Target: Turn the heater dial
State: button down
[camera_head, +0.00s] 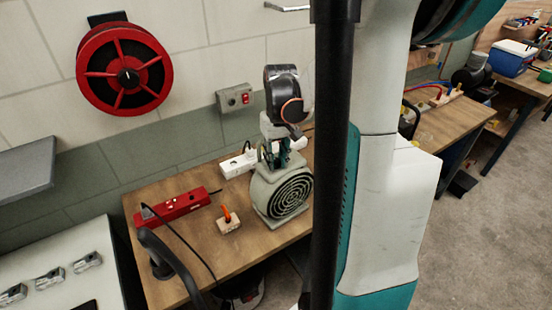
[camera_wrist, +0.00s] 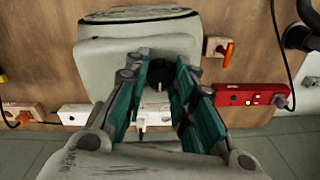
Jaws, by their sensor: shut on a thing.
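The heater (camera_head: 284,197) is a grey-green box with a dark round spiral grille, standing on the wooden workbench. In the wrist view, I see the heater (camera_wrist: 140,52) from above. Its small black round dial (camera_wrist: 158,72) lies between my teal fingertips. My gripper (camera_head: 281,158) is over the top of the heater in the head view. In the wrist view, my gripper (camera_wrist: 160,74) is shut on the dial, with a finger on each side. The fingers partly hide the dial, and its setting cannot be read.
A red power strip (camera_head: 182,204) and a small wooden block with an orange switch (camera_head: 228,219) lie left of the heater. A white power strip (camera_head: 238,164) lies behind it. A wall switch box (camera_head: 235,98) is above. Black cables cross the bench's left end.

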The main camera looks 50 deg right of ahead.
aim_at(278, 160)
jog(key=shift+n, duration=0.5)
jog(key=c, duration=1.6)
grip_release()
jog(key=shift+c, duration=0.2)
jog(key=shift+r, duration=0.15)
notch_tip(278, 160, up, 12)
jog(key=shift+d, duration=0.25)
jog(key=shift+s, duration=0.1)
